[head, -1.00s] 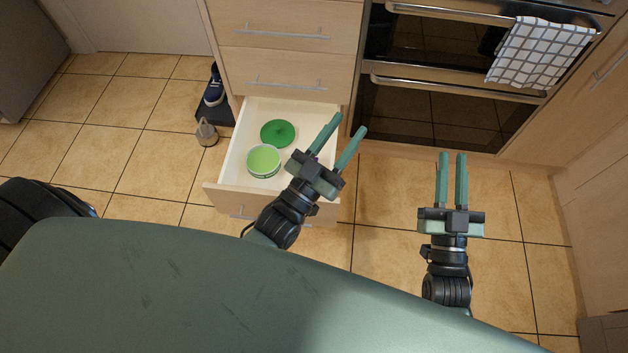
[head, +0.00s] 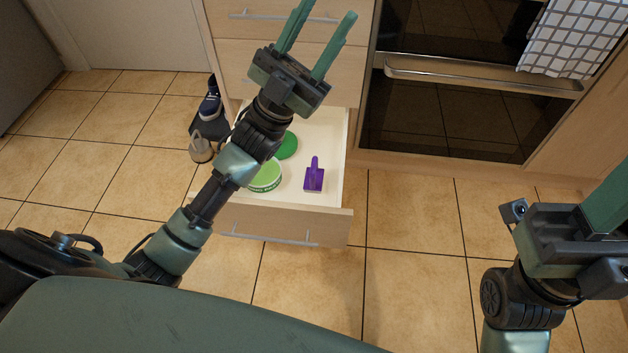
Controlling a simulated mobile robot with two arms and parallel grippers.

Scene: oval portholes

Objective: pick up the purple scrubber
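The purple scrubber (head: 314,177) lies in the open bottom drawer (head: 325,140), near its front right, with its handle pointing to the back. My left gripper (head: 322,32) is open and empty, raised above and behind the drawer in the picture, in front of the upper drawer fronts. Its arm crosses over the left part of the drawer. My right gripper (head: 607,205) is at the right edge; its fingers are mostly cut off by the frame, so I cannot see whether it is open.
A green bowl (head: 266,178) and a green round item (head: 288,145) share the drawer, left of the scrubber. An oven (head: 440,115) with a checked towel (head: 575,38) is to the right.

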